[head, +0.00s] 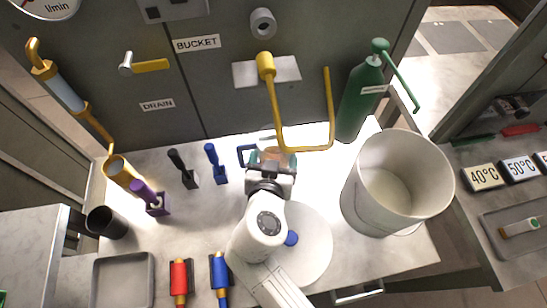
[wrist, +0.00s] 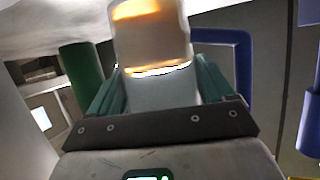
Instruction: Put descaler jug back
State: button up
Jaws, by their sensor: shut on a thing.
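My gripper (head: 272,161) is shut on a pale, whitish jug, which I take for the descaler jug (head: 271,153). It is at the back middle of the worktop, below the yellow pipe. In the wrist view, the teal fingers of my gripper (wrist: 155,88) press on both sides of the jug (wrist: 152,40), with an orange glow near its top. In the head view my gripper and the glare hide most of the jug. I cannot tell whether its base touches the worktop.
A blue bracket (head: 241,156) is close left of the jug. A yellow pipe (head: 279,115) hangs just behind. A green bottle (head: 356,100) and a large white bucket (head: 360,190) stand right. Blue (head: 217,167) and black (head: 183,168) valves stand left. A grey tray (head: 123,258) lies front left.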

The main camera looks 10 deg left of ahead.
jog(key=shift+f, duration=0.2)
jog(key=shift+f, duration=0.1)
jog(key=o, duration=1.2)
jog(key=shift+o, duration=0.2)
jog(key=shift+r, duration=0.2)
jog(key=v, duration=1.2)
jog(key=shift+b, duration=0.3)
jog(key=shift+f, duration=0.15)
